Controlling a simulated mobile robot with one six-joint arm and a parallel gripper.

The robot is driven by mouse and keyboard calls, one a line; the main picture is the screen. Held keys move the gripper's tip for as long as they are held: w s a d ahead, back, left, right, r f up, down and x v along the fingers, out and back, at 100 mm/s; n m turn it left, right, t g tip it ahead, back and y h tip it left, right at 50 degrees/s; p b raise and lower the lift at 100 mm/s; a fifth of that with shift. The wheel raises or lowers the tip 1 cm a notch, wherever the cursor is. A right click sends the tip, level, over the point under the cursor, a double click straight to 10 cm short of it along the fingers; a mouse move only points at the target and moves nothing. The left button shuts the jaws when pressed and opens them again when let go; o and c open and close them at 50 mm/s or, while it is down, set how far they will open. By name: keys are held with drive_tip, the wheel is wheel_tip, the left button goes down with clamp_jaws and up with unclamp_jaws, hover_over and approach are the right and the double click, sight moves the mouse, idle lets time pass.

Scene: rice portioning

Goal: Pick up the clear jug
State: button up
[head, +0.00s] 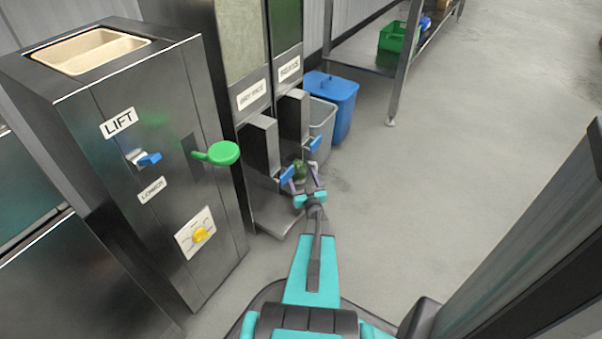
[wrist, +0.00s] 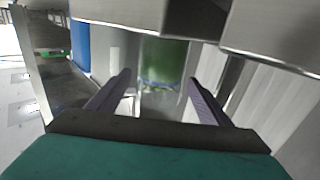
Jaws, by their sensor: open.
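The clear jug (wrist: 165,62) shows in the wrist view as a see-through vessel with a green tint, ahead of and between my fingers. My gripper (wrist: 159,78) is open, one finger on each side of the jug's line, and I see no contact. In the head view my gripper (head: 302,178) reaches to the foot of the dispensers. A small green patch there, likely the jug (head: 300,168), sits by the fingertips. The jug's base and handle are not clearly visible.
Two labelled metal dispensers (head: 258,140) with blue levers (head: 315,144) overhang this spot. Beside them stand a grey bin (head: 322,125) and a blue bin (head: 338,95). A steel lift cabinet (head: 110,190) with a green knob (head: 223,153) is at left. Floor (head: 460,130) at right is open.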

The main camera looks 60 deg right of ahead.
sight(296, 161)
drive_tip(key=shift+w+d, duration=0.1)
drive_tip(key=shift+w, duration=0.05)
drive_tip(key=shift+w+d+f+b, duration=0.15)
drive_tip(key=shift+w+d+b, duration=0.2)
drive_tip(key=shift+b, duration=0.1)
drive_tip(key=shift+b+x, duration=1)
drive_tip(key=shift+x, duration=1)
drive_tip(key=shift+r, duration=0.25)
drive_tip(key=c, duration=1.2)
